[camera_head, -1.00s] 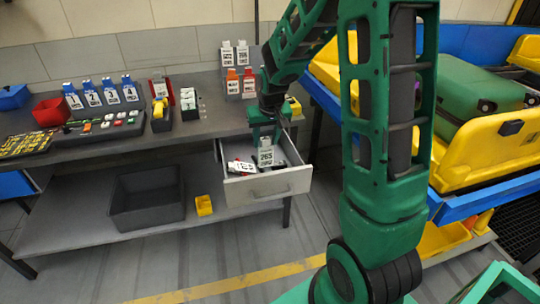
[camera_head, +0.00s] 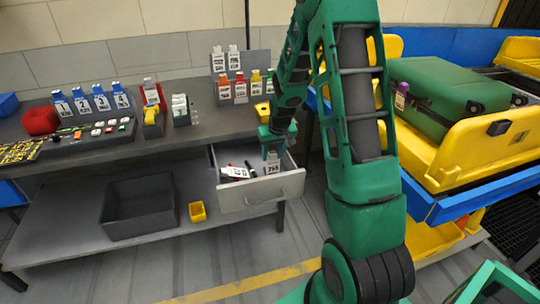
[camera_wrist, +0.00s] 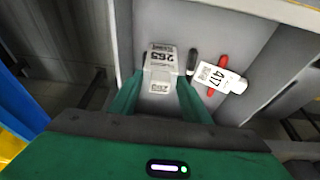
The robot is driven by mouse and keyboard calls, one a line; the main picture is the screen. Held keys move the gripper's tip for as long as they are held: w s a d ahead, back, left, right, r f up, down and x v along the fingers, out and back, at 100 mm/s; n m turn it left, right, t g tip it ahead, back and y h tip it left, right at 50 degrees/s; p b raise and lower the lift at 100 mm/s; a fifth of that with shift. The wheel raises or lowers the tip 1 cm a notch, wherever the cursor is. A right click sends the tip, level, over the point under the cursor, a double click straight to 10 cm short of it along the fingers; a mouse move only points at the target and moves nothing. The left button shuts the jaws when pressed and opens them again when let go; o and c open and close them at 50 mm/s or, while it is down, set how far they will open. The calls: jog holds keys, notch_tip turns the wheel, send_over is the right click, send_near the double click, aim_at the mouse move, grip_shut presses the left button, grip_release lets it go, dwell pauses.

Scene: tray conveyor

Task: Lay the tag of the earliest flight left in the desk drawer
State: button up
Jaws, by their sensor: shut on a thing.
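My gripper (camera_wrist: 156,100) is shut on a white tag (camera_wrist: 161,58) whose number looks like 265. The tag also shows in the head view (camera_head: 272,165), upright below my gripper, inside the open desk drawer (camera_head: 262,192). I cannot tell whether its lower end touches the drawer floor. A second white tag, 417, (camera_wrist: 219,78) lies flat in the drawer to the right of the held tag. It shows at the left of the drawer in the head view (camera_head: 235,172).
A red marker (camera_wrist: 223,62) and a dark pen (camera_wrist: 192,62) lie in the drawer by tag 417. Several tags stand in a rack (camera_head: 241,75) at the desk's back. A green suitcase (camera_head: 440,80) lies in a yellow conveyor tray (camera_head: 470,150) at right.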

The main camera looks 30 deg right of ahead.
jog(key=o, duration=1.3)
jog(key=shift+o, duration=0.2)
jog(key=v, duration=1.2)
jog(key=s+a+r+m+g, duration=0.1)
jog(key=s+r, duration=0.1)
jog(key=s, duration=0.9)
jog(key=s+a+r+m+g, duration=0.1)
jog(key=s+a+r, duration=0.1)
jog(key=s, duration=0.9)
jog(key=s+a+r+m+g+y, duration=0.1)
jog(key=s+a+r, duration=0.1)
jog(key=s, duration=1)
jog(key=shift+a+r+g, duration=0.25)
jog(key=shift+r+g, duration=0.05)
jog(key=shift+r, duration=0.25)
